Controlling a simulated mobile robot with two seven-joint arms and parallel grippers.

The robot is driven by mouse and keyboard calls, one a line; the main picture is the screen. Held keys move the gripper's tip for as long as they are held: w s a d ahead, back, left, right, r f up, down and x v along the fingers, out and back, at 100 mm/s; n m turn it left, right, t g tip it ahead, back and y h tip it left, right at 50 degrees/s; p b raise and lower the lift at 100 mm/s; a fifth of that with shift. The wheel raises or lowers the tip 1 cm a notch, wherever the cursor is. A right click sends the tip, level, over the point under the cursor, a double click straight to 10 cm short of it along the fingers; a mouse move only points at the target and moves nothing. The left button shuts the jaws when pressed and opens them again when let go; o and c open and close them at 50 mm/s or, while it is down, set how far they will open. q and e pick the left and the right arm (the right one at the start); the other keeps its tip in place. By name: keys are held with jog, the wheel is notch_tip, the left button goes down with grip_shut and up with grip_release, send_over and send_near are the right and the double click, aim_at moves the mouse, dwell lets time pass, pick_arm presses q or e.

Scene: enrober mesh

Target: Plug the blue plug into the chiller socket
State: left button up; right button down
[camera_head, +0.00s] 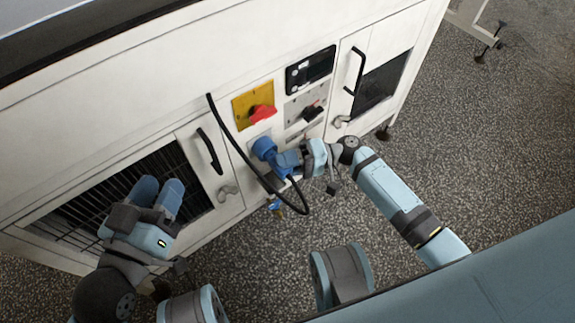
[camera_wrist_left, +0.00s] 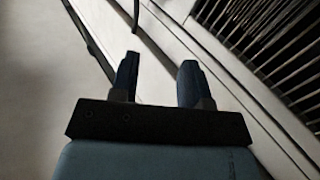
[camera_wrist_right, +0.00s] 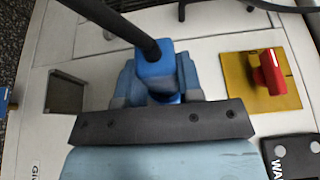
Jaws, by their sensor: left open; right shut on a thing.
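The blue plug (camera_head: 284,163) is held between the fingers of my right gripper (camera_head: 297,161), close in front of the white cabinet. In the right wrist view the plug (camera_wrist_right: 154,66) shows between both fingers, with its dark cable leading up and left. The blue chiller socket (camera_head: 264,148) is on the cabinet face below the red switch. The plug's front end meets or overlaps the socket in the head view; I cannot tell how deep it sits. My left gripper (camera_head: 158,197) is open and empty in front of the grille, well left of the socket; its fingers show apart (camera_wrist_left: 158,82).
The black cable (camera_head: 243,155) loops from the cabinet front down to the plug. A yellow plate (camera_head: 243,108) with a red switch (camera_head: 262,113) is above the socket. Door handles (camera_head: 209,151) stick out on both sides. A small blue and brass fitting (camera_head: 276,205) is below. Speckled floor is open at right.

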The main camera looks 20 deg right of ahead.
pick_arm(q)
jog(key=shift+f, duration=0.1)
pick_arm(e)
jog(key=shift+w+a, duration=0.15)
jog(key=shift+w, duration=0.15)
jog(key=c, duration=0.7)
grip_release()
pick_arm(q)
notch_tip(320, 180, up, 4)
jog(key=t+p, duration=0.1)
jog(key=p, duration=0.1)
jog(key=shift+a+f+p, duration=0.1)
jog(key=shift+f+p, duration=0.1)
jog(key=shift+p, duration=0.15)
pick_arm(e)
jog(key=d, duration=1.4)
jog(key=shift+s, duration=0.3)
